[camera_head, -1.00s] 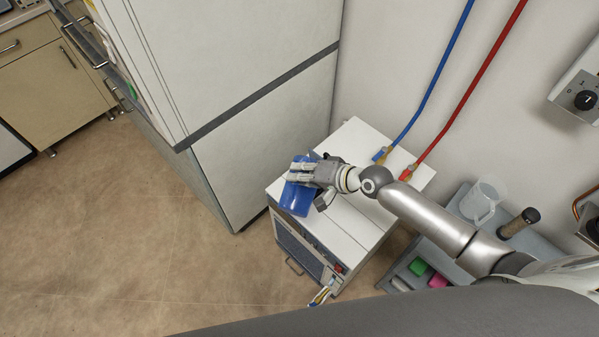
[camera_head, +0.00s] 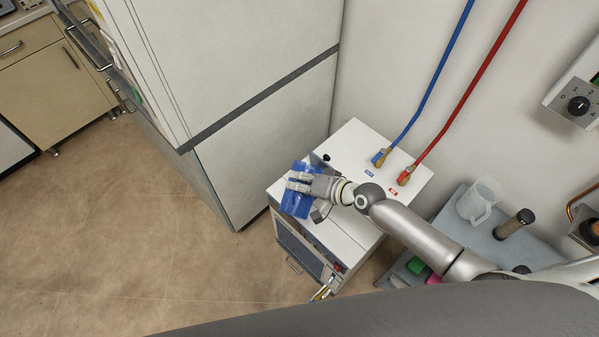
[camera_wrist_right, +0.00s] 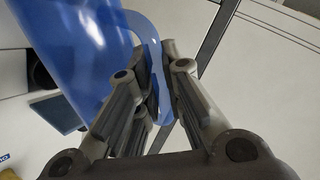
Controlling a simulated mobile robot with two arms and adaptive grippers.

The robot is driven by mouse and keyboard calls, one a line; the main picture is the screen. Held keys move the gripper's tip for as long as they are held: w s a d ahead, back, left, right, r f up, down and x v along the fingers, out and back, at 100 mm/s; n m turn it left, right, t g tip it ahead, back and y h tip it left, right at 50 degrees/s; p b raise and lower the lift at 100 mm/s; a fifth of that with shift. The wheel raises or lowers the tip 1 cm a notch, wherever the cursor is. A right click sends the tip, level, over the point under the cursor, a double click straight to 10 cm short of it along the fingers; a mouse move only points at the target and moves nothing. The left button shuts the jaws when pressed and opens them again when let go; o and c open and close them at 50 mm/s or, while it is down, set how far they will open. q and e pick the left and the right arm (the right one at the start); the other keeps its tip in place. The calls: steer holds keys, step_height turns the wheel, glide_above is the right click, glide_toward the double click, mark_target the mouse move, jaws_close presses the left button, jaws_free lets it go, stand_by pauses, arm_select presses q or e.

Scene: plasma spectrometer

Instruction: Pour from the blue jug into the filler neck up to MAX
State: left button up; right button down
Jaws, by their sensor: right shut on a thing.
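The blue jug (camera_head: 296,206) is above the front left part of the white cooler unit's top (camera_head: 352,218) in the head view. My right gripper (camera_head: 302,186) is shut on the jug's handle. In the right wrist view the translucent jug (camera_wrist_right: 80,45) fills the upper left, with its curved handle (camera_wrist_right: 152,40) between the fingers of my right gripper (camera_wrist_right: 158,100). A small dark fitting (camera_head: 322,158) on the unit's top may be the filler neck or its cap. No MAX mark can be read. My left gripper is not in view.
A blue hose (camera_head: 424,92) and a red hose (camera_head: 462,98) join the unit's rear top. A tall white cabinet (camera_head: 265,140) stands close on the left. A grey cart (camera_head: 483,235) on the right holds a clear jug (camera_head: 479,200) and a dark-topped cylinder (camera_head: 514,223).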

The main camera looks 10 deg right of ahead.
mark_target(301, 206)
steer(key=f+n+t+b, duration=0.1)
steer(key=f+b, duration=0.1)
steer(key=s+a+f+n+t+b, duration=0.1)
steer(key=f+t+b, duration=0.1)
steer(key=b, duration=0.1)
steer(key=s+f+n+t+h+b, duration=0.1)
steer(key=f+b, duration=0.1)
steer(key=f, duration=0.1)
steer(key=shift+s+a+n, duration=0.15)
steer(key=shift+a+n, duration=0.05)
steer(key=shift+n, duration=0.2)
step_height(301, 206, down, 5)
steer(key=n+t+b, duration=0.3)
steer(key=n+b, duration=0.1)
steer(key=b, duration=0.7)
steer(key=shift+r, duration=0.1)
steer(key=shift+r+t, duration=0.3)
steer(key=shift+w+d+r+n+p, duration=0.1)
steer(key=shift+r+n+p, duration=0.1)
steer(key=shift+r, duration=0.25)
steer(key=shift+w+r+n+p, duration=0.1)
steer(key=shift+r+p, duration=0.1)
steer(key=shift+r, duration=0.2)
steer(key=shift+w+r, duration=0.1)
steer(key=shift+r, duration=0.55)
